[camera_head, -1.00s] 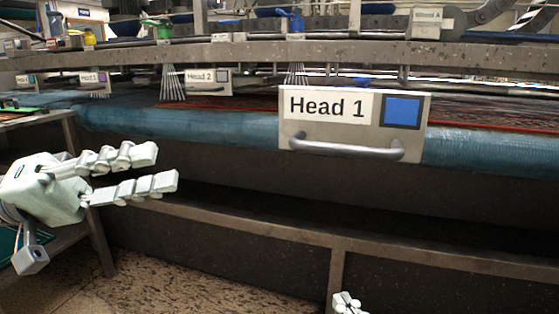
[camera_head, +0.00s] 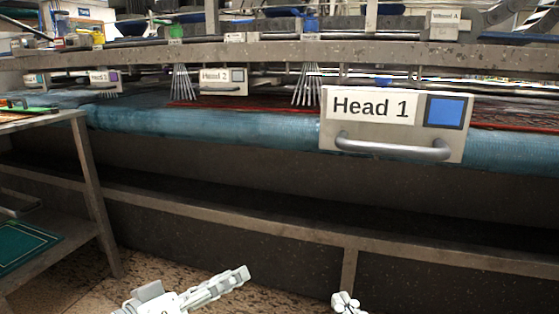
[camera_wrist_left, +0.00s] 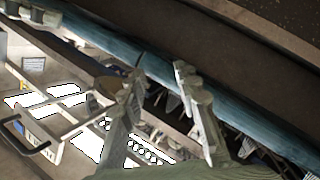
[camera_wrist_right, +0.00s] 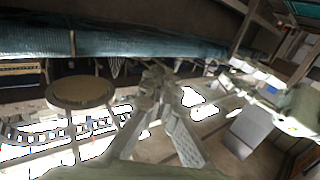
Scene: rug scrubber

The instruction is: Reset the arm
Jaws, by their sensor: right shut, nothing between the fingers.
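My left gripper (camera_head: 228,284) is low in the head view, left of centre, pointing up and right. It is seen nearly edge-on there. In the left wrist view its two fingers (camera_wrist_left: 162,80) are spread, with nothing between them. My right gripper (camera_head: 346,302) shows only its tip at the bottom edge of the head view, a little right of the left one. In the right wrist view its fingertips (camera_wrist_right: 156,80) meet and hold nothing. Both grippers are below and in front of the rug machine and touch nothing that I can see.
The Head 1 panel (camera_head: 393,124) with a grey handle and blue square hangs on the machine's front. A blue roller (camera_head: 230,127) runs behind it, above a metal rail (camera_head: 220,218). A table (camera_head: 40,122) stands at the left, with a green mat (camera_head: 25,244) on its lower shelf.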

